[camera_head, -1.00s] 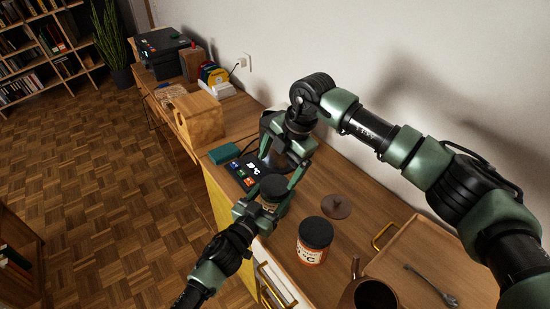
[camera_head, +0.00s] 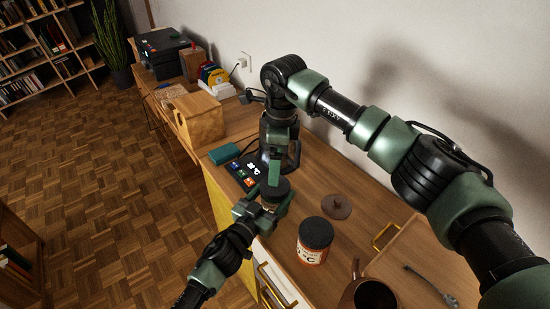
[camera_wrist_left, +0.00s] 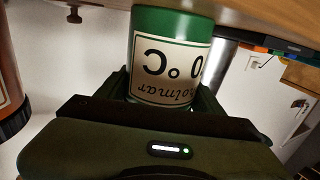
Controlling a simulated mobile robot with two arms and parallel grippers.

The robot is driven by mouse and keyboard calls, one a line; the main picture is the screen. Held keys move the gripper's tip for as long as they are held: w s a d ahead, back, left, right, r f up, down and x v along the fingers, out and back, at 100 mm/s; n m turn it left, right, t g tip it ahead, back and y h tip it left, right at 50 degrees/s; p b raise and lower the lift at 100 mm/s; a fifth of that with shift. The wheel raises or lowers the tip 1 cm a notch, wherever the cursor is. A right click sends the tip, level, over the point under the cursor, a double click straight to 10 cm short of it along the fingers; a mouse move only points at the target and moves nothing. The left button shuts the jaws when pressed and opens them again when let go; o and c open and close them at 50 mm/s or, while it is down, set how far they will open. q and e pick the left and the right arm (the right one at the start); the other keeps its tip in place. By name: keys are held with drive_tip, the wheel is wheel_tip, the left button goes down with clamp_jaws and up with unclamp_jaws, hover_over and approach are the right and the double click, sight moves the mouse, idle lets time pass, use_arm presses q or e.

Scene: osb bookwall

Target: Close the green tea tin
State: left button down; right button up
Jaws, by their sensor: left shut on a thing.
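The green tea tin (camera_wrist_left: 172,55) stands on the counter with its label facing the left wrist camera, upside down in that view. In the head view its dark round lid (camera_head: 276,186) sits at its top; whether it is fully seated I cannot tell. My left gripper (camera_head: 258,212) is shut around the tin's body from the lower left. My right gripper (camera_head: 274,168) points down at the lid from above, seen nearly edge-on, so its jaw gap is hidden. The tin's top is hidden behind the gripper in the wrist view.
An orange tin with a dark lid (camera_head: 315,240) stands close to the right. A brown lid (camera_head: 337,206) lies behind it. A brown teapot (camera_head: 372,293) and a wooden board (camera_head: 405,255) are further right. A panel with a lit display (camera_head: 240,172) and a teal box (camera_head: 223,154) lie to the left.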

sight(275, 198)
drive_tip(key=n, duration=0.4)
drive_tip(key=shift+s+a+r, duration=0.1)
drive_tip(key=shift+r, duration=0.15)
drive_tip(key=n, duration=0.4)
drive_tip(key=shift+r+h, duration=0.15)
drive_tip(key=shift+h, duration=0.25)
drive_tip(key=shift+f, duration=4)
